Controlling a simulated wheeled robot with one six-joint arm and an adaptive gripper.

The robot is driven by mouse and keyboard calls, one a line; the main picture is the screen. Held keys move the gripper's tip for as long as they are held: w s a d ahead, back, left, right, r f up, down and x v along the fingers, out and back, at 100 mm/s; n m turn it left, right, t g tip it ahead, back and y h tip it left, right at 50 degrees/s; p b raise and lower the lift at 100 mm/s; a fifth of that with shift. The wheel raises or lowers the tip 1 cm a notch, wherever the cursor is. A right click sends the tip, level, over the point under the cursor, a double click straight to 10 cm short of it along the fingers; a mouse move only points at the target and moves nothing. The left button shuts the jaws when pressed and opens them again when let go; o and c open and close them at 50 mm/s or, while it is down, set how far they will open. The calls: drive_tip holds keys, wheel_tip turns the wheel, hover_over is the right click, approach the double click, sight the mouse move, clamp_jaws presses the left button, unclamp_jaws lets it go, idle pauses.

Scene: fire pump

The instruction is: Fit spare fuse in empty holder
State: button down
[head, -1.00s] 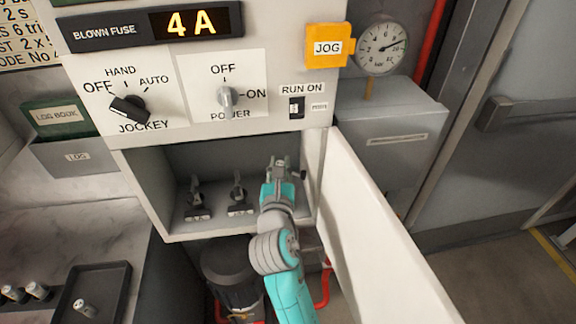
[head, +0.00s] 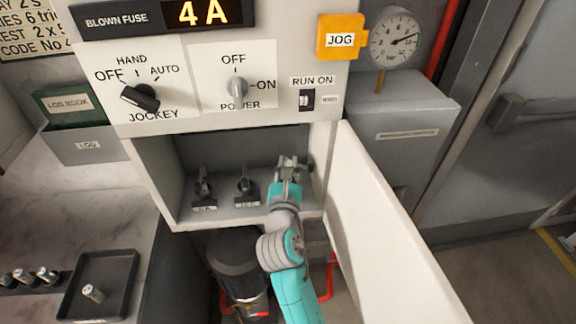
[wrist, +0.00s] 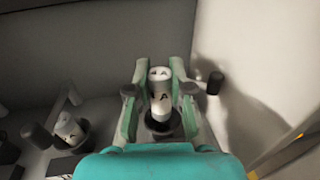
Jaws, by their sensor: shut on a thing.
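My gripper (head: 289,165) is inside the open cabinet recess, right of two fuse holders, the left one (head: 203,190) and the middle one (head: 246,188). In the wrist view my gripper (wrist: 158,95) is shut on a white fuse (wrist: 160,92) marked with an "A". The fuse stands roughly upright between the fingers, with a dark round part just below it. I cannot tell whether it is seated there. The holder under my gripper is hidden in the head view. A neighbouring holder shows a white fuse (wrist: 68,128) in the wrist view.
The white cabinet door (head: 390,220) hangs open on the right. A dark stub (wrist: 215,82) juts out right of my fingers. A dark tray (head: 120,290) holds one loose fuse (head: 93,293), with several more fuses beside it. The display (head: 205,13) reads 4 A.

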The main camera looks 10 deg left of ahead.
drive_tip(key=shift+f, duration=0.6)
idle(0.6)
drive_tip(key=shift+f, duration=0.3)
drive_tip(key=shift+f, duration=0.7)
idle(0.5)
drive_tip(key=c, duration=1)
unclamp_jaws()
drive_tip(key=shift+o, duration=0.2)
drive_tip(key=s+d, duration=0.1)
drive_tip(key=s, duration=1.1)
